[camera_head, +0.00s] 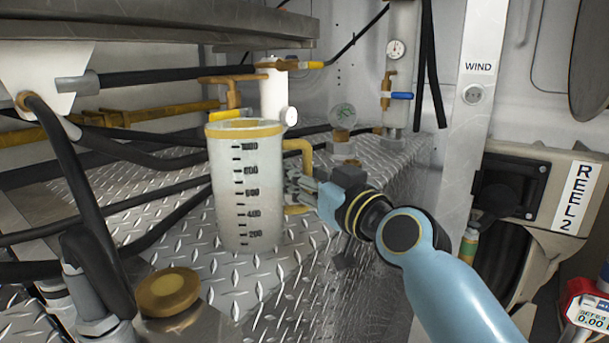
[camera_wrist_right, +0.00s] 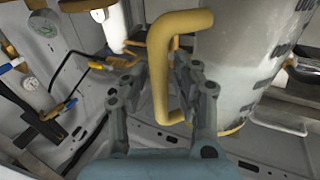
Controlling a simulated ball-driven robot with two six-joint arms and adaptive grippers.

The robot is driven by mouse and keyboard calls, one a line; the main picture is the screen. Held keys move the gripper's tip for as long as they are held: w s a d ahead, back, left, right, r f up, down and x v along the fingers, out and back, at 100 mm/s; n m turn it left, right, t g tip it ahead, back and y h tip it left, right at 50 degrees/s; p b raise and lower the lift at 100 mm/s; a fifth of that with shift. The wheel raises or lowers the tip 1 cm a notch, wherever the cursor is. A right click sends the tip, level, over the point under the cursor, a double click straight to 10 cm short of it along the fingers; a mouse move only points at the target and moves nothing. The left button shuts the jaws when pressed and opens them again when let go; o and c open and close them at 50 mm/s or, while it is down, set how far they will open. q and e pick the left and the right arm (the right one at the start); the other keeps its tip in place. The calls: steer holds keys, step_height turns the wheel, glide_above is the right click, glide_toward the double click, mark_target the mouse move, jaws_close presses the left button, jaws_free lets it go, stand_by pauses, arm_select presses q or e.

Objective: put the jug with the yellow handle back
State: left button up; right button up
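The jug with the yellow handle (camera_head: 245,190) is a whitish, upright cylinder with black graduation marks and a yellow rim. It stands over the diamond plate left of my right gripper; I cannot tell whether its base touches the plate. Its yellow handle (camera_head: 301,147) faces right. My right gripper (camera_head: 305,188) is at the handle. In the right wrist view, the handle (camera_wrist_right: 160,80) lies between the two fingers (camera_wrist_right: 160,85), close to both, and the jug wall (camera_wrist_right: 235,65) is behind to the right. Whether the fingers press on it is unclear. My left gripper is not in view.
A brass-capped fitting (camera_head: 168,291) is in front of the jug. Black hoses (camera_head: 75,170) run along the left. Reel 2 (camera_head: 545,195) is at right. Bare plate (camera_head: 290,270) shows in front.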

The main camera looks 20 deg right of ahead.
steer(key=shift+r, duration=0.15)
steer(key=r+v, duration=0.1)
steer(key=v, duration=1.1)
steer(key=s+d+f+m+g+h, duration=0.1)
steer(key=d+f+g, duration=0.1)
steer(key=f, duration=1)
steer(key=d+f+g+h, duration=0.1)
steer(key=f+g, duration=0.2)
steer(key=f, duration=0.9)
steer(key=s+d+f+m+g+h, duration=0.15)
steer(key=s+f, duration=0.25)
steer(key=f, duration=0.5)
steer(key=s+d+f+g, duration=0.1)
steer(key=s+f+g, duration=0.1)
steer(key=s+f, duration=0.45)
steer(key=s+d+f+g, duration=0.1)
steer(key=s+f+g, duration=0.2)
steer(key=s+f, duration=0.4)
steer(key=s+d+f+g+h, duration=0.1)
steer(key=s+f, duration=0.6)
steer(key=s, duration=0.8)
steer(key=s+d+f+g, duration=0.3)
steer(key=s+f+g, duration=0.2)
steer(key=s, duration=0.6)
step_height(320, 180, down, 3)
steer(key=shift+s+r+h, duration=0.1)
steer(key=shift+s+h, duration=0.15)
steer(key=shift+h, duration=0.1)
